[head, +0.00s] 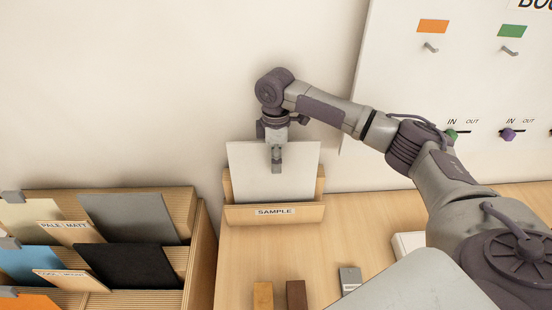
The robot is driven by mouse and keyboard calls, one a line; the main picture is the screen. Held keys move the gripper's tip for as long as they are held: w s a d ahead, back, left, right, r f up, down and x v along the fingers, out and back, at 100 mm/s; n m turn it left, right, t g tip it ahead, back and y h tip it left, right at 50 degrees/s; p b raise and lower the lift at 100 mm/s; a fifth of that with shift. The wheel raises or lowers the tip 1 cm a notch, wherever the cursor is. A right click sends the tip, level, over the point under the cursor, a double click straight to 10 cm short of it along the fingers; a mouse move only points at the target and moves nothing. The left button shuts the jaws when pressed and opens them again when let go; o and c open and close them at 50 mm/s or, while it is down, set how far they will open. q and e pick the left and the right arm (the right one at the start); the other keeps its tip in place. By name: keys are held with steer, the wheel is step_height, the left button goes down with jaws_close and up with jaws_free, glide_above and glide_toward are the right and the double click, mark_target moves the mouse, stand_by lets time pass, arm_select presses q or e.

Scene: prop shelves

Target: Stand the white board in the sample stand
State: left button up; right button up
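The white board (255,172) is upright in the wooden sample stand (232,216), leaning back slightly. Its lower edge is hidden behind the stand's front lip, which bears a SAMPLE label, so I cannot tell whether it touches the bottom. My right gripper (277,154) comes down from above at the board's top edge. One finger lies on the board's front face and the other is hidden behind it; the gripper looks shut on the board. My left gripper is not in view.
A wooden rack (201,250) at the left holds grey, black, blue and orange boards with label cards. Small brown and grey blocks (296,294) lie at the table's front. A white panel (390,60) with hooks and knobs is at the back right.

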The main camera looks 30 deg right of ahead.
steer(key=r, duration=0.8)
steer(key=w+r, duration=0.1)
steer(key=r, duration=0.3)
steer(key=shift+d, duration=0.25)
